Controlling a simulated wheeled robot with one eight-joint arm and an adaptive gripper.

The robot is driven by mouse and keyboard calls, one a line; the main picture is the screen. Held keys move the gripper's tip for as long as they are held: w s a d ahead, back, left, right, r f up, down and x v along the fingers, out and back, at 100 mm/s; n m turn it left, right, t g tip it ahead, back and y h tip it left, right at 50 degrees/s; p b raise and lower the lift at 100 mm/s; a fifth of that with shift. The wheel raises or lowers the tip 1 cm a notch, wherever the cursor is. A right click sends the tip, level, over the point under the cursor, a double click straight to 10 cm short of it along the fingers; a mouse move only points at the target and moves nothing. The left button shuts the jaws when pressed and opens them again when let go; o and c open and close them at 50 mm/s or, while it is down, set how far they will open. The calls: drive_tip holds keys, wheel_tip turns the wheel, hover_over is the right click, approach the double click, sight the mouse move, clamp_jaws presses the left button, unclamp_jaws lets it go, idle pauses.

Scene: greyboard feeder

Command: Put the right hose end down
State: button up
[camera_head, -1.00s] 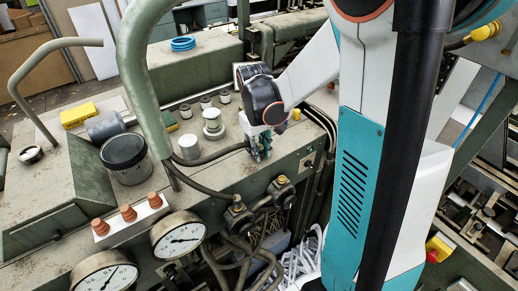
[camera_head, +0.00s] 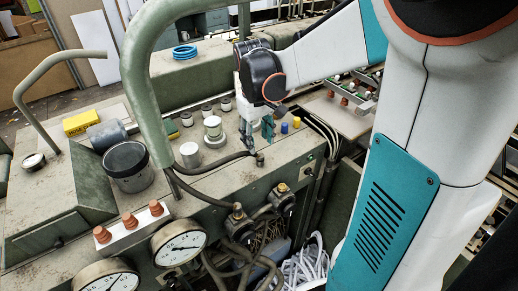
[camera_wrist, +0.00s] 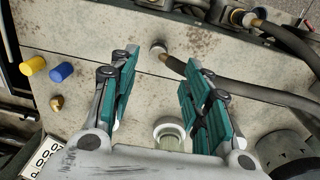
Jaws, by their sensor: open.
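The black right hose (camera_head: 222,161) runs across the bench top, and its end (camera_head: 259,158) rests on the surface near the front edge. In the wrist view the pale-tipped hose end (camera_wrist: 158,48) lies beyond and between my spread fingertips, with the hose running off to the right behind the right finger. My gripper (camera_head: 256,135) is open and empty, just above the hose end in the head view. In the wrist view both teal fingers of my gripper (camera_wrist: 161,62) are wide apart, with nothing between the pads.
A white-topped cylinder (camera_head: 213,131) and a dark cup (camera_head: 127,163) stand left of my gripper. A blue knob (camera_head: 284,128) and a yellow knob (camera_head: 297,122) are close on its right. Hose fittings (camera_head: 239,220) and gauges (camera_head: 179,245) are on the front face.

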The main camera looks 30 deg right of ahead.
sight(258, 154)
drive_tip(key=shift+a+r, duration=0.1)
drive_tip(key=shift+r, duration=1.8)
